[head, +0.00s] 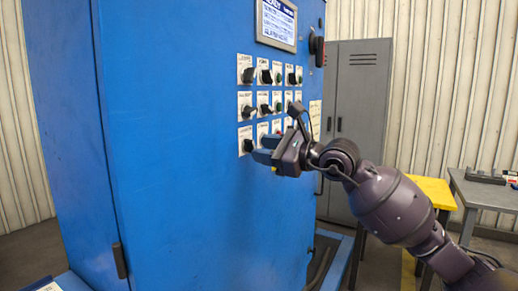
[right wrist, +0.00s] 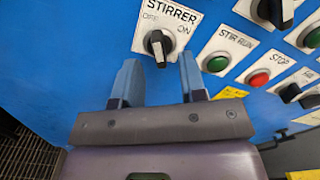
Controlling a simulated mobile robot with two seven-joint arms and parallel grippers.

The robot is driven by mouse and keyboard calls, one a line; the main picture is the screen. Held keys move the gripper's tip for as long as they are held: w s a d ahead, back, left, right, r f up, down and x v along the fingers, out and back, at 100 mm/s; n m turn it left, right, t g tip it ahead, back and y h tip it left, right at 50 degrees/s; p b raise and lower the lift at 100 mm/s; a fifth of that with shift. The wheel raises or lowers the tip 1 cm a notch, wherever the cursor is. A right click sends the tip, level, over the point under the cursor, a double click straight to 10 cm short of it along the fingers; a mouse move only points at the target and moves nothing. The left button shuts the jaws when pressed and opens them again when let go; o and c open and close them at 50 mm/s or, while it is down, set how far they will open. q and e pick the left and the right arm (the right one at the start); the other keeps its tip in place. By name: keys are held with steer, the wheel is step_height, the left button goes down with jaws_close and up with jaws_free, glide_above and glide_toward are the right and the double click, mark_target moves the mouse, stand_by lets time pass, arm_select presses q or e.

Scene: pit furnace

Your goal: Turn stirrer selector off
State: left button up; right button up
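The stirrer selector (right wrist: 158,45) is a black knob on a white plate lettered STIRRER, with OFF at its left and ON at its right. Its grip bar stands roughly upright in the right wrist view; I cannot tell which position it is set to. My right gripper (right wrist: 160,74) is open, its two blue fingers apart just below the knob in that view, with nothing between them. In the head view the right gripper (head: 265,149) is at the lowest row of controls on the blue cabinet (head: 180,150). My left gripper is out of view.
A green STIR RUN button (right wrist: 217,63) and a red STOP button (right wrist: 259,79) sit right of the selector. More knobs are close above and beside. A display (head: 277,22) is higher up. A grey locker (head: 358,95) and a yellow-topped stand (head: 434,191) are to the right.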

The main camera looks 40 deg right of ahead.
steer(key=v, duration=0.8)
steer(key=shift+s, duration=0.35)
steer(key=shift+d, duration=0.1)
